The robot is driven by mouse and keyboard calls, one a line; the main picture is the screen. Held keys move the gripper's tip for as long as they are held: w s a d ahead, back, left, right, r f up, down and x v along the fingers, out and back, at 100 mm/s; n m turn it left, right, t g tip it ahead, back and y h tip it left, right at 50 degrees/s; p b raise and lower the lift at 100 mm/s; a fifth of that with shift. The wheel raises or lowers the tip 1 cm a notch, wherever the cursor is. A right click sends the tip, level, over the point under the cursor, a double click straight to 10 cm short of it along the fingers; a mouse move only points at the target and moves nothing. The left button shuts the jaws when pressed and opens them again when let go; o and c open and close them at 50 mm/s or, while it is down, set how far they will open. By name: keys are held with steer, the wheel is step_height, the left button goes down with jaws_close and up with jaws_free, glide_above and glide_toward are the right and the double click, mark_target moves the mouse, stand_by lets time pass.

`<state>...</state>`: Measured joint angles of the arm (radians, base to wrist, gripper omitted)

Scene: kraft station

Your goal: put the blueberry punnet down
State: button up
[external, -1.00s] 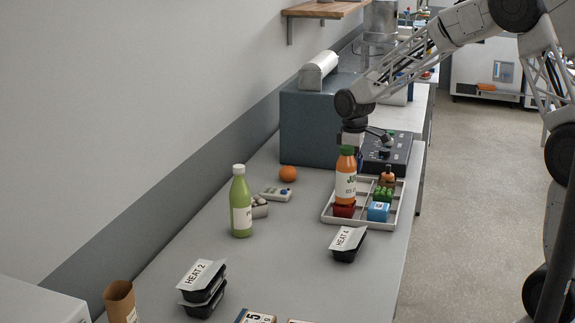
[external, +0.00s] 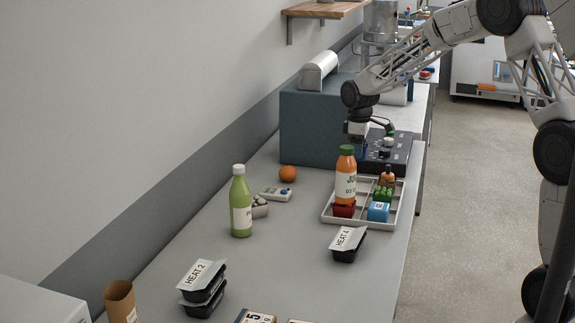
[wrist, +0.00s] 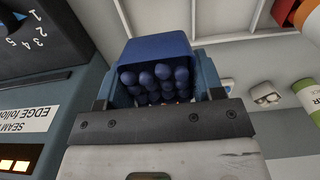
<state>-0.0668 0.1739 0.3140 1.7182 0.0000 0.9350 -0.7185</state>
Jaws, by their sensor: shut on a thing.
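The blueberry punnet (wrist: 152,49) is a dark blue tub with round blueberries in it, seen close up in the wrist view. My gripper (wrist: 158,88) is shut on it, with a finger on each side. In the external view my gripper (external: 357,146) points down behind the orange bottle, near the black control panel. There the punnet is mostly hidden, and I cannot tell how high it is above the surface. The pale compartment tray (external: 393,219) lies in front of my gripper; it also shows in the wrist view (wrist: 238,22).
In the tray area stand an orange bottle (external: 345,183), a red punnet (external: 343,209), a blue box (external: 378,211) and green produce (external: 383,194). A black control panel (external: 392,152) is behind. The dark teal machine (external: 315,122) is at left. A HEAT 4 tub (external: 347,246) lies in front.

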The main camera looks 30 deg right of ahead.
steer(key=shift+f, duration=3.15)
steer(key=shift+f, duration=0.1)
steer(key=shift+f, duration=1.75)
steer(key=shift+f, duration=0.1)
steer(key=o, duration=0.7)
steer(key=shift+c, duration=0.2)
step_height(320, 180, up, 12)
steer(key=shift+r, duration=0.15)
steer(key=shift+s, duration=0.1)
